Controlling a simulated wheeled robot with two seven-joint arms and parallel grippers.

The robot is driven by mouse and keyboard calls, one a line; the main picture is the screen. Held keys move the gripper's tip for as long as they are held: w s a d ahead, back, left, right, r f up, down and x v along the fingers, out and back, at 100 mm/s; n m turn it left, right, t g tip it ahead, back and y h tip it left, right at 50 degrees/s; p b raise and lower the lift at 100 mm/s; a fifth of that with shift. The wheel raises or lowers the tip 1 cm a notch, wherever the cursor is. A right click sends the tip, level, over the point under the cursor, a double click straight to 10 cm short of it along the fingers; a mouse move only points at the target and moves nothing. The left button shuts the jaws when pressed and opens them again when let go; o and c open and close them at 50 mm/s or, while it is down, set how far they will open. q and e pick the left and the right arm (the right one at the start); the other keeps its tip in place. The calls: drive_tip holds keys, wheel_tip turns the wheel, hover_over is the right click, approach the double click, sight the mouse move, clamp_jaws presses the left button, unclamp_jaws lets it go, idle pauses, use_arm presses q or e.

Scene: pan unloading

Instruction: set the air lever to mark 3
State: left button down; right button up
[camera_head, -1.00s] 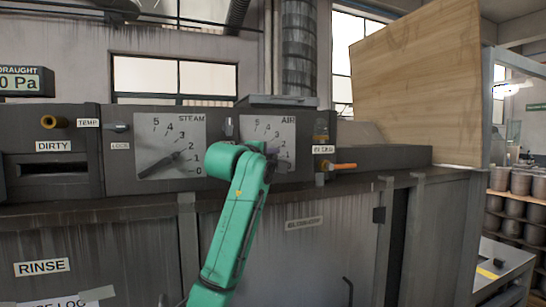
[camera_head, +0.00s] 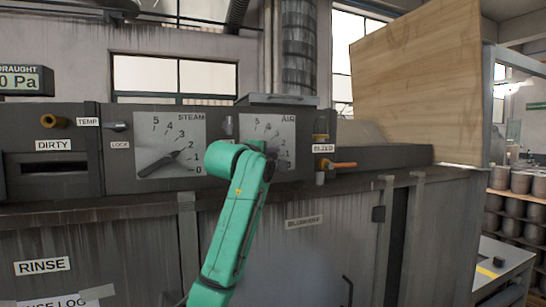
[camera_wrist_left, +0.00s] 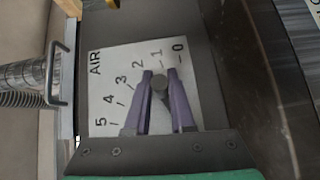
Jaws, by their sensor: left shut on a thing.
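The air dial plate (camera_head: 287,127) is a pale panel marked 0 to 5, right of the steam dial. In the left wrist view, the same air dial plate (camera_wrist_left: 104,88) lies turned on its side. The air lever's dark round knob (camera_wrist_left: 160,83) sits closest to mark 1, below the numbers 1 and 2. My left gripper's purple fingers (camera_wrist_left: 160,75) are shut on the knob, one on each side. The lever's lower part is mostly hidden. In the head view, my green left arm covers the dial's lower left, and the gripper (camera_head: 277,152) is partly hidden. My right gripper is out of view.
The steam dial (camera_head: 156,130) with its own dark lever is left of my arm. An orange-handled valve (camera_head: 340,165) sticks out right of the air dial. A large wooden board (camera_head: 420,80) stands at the right. The cabinet front (camera_head: 100,240) lies below the dials.

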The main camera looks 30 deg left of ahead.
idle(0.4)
use_arm(q)
drive_tip(key=b, duration=0.1)
drive_tip(key=n+t+b, duration=0.1)
drive_tip(key=shift+s+a+r+b, duration=0.15)
drive_tip(key=shift+s+b, duration=0.2)
drive_tip(key=shift+b, duration=0.05)
drive_tip(key=shift+s+a+r+n+t+y, duration=0.1)
drive_tip(key=shift+r+n+t+y, duration=0.3)
drive_tip(key=shift+n, duration=0.1)
drive_tip(key=shift+r, duration=0.2)
drive_tip(key=c, duration=0.8)
unclamp_jaws()
drive_tip(key=shift+s+a, duration=0.1)
drive_tip(key=shift+o, duration=0.2)
drive_tip(key=shift+s, duration=0.1)
